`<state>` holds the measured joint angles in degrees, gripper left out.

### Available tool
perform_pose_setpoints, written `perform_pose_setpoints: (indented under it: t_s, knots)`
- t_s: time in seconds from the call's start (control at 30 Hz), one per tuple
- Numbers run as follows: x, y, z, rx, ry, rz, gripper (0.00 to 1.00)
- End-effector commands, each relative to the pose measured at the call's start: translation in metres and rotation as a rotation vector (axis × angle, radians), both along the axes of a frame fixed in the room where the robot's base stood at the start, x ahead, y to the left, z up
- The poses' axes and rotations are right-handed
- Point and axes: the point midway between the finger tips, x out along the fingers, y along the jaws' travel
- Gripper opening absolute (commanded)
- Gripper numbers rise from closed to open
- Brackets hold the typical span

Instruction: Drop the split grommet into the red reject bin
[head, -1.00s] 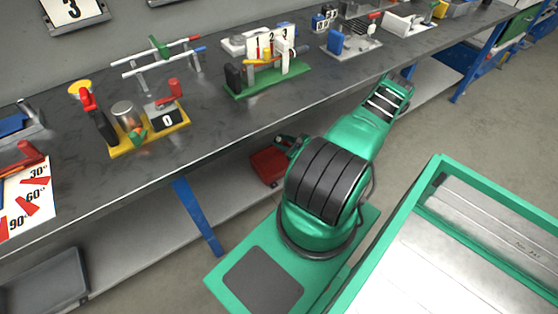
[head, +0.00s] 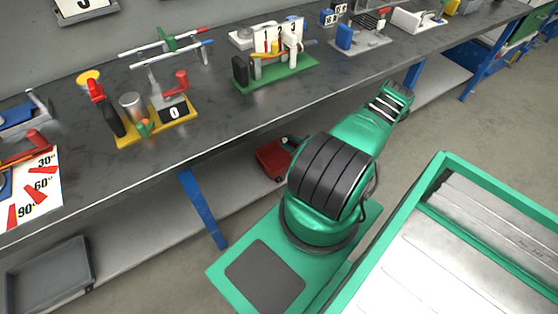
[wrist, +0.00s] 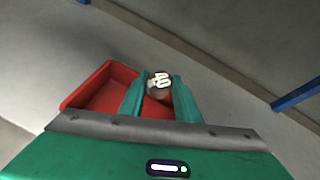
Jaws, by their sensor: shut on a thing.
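The red reject bin (head: 272,158) sits on the lower shelf under the bench in the head view, partly behind my arm. In the wrist view the bin (wrist: 92,88) lies below and left of my gripper (wrist: 159,92), with its right part hidden by the fingers. My gripper's two green fingers are shut on a small rounded grey-brown thing with white marks, seemingly the split grommet (wrist: 159,84). It is near the bin's right edge in the picture; I cannot tell its height. Its split is too small to make out.
The bench (head: 215,105) above the shelf carries several fixtures. A blue bench leg (head: 203,208) stands left of the bin. A grey tray (head: 45,275) lies on the lower shelf at left. Bare shelf shows between the bin and the tray.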

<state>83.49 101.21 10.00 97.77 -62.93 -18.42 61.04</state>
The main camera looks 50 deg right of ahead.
Motion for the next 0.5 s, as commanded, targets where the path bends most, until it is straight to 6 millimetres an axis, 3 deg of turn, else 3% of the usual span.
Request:
perform_pose_setpoints:
  t_s: [0.2, 0.5]
  knots:
    - [0.000, 0.000, -0.013, 0.000, 0.000, 0.000, 0.08]
    - [0.001, 0.001, -0.014, 0.000, 0.000, 0.002, 0.08]
